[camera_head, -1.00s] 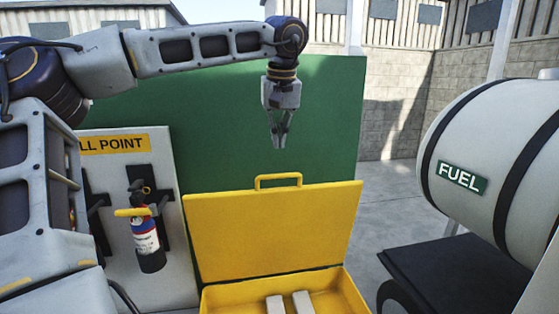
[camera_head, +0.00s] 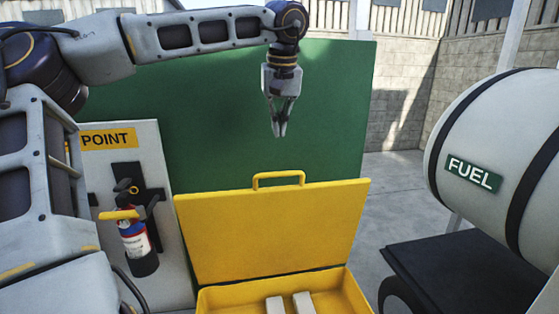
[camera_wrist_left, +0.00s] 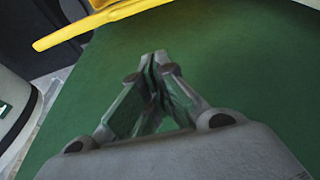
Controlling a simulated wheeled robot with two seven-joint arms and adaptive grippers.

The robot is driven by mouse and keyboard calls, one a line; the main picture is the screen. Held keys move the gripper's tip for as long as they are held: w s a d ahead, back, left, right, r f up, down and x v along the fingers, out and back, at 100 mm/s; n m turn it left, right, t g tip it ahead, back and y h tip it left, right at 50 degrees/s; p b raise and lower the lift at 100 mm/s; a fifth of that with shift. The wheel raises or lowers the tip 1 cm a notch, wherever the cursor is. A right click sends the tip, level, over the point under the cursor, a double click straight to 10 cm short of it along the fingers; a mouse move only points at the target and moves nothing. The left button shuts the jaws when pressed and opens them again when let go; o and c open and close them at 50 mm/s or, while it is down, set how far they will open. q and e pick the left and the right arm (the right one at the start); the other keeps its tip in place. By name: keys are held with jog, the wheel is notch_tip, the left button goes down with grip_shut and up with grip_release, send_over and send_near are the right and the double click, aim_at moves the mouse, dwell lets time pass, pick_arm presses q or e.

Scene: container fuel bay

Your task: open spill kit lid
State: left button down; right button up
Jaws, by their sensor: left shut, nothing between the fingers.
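The yellow spill kit lid (camera_head: 265,232) stands raised and upright at the back of the yellow spill kit box (camera_head: 345,291), and the box is open. The lid's handle (camera_head: 279,179) is on its top edge. My left gripper (camera_head: 279,134) is above the handle, apart from it, pointing down with its fingers shut and empty. In the left wrist view the shut fingertips (camera_wrist_left: 155,58) are in front of the green panel, with a yellow edge of the lid (camera_wrist_left: 95,28) at the top. My right gripper does not show.
Pale blocks (camera_head: 303,302) lie inside the box. A green panel (camera_head: 330,110) stands behind it. A fire extinguisher (camera_head: 137,245) hangs on a white board at the left. A white fuel tank (camera_head: 490,150) stands at the right on a dark wheeled base (camera_head: 450,265).

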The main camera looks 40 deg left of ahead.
pick_arm(q)
jog(key=x, duration=0.9)
jog(key=shift+a+f+p, duration=0.15)
jog(key=shift+f+p, duration=0.1)
jog(key=shift+p, duration=0.05)
jog(key=shift+f, duration=0.3)
jog(key=shift+s+d+r+p, duration=0.1)
jog(key=shift+s+d+p, duration=0.1)
jog(key=shift+s+d, duration=0.45)
jog(key=shift+s+d+r+p, duration=0.1)
jog(key=shift+s+d+p, duration=0.1)
jog(key=shift+s+d, duration=0.5)
jog(key=shift+w+d, duration=0.2)
jog(key=shift+f, duration=0.1)
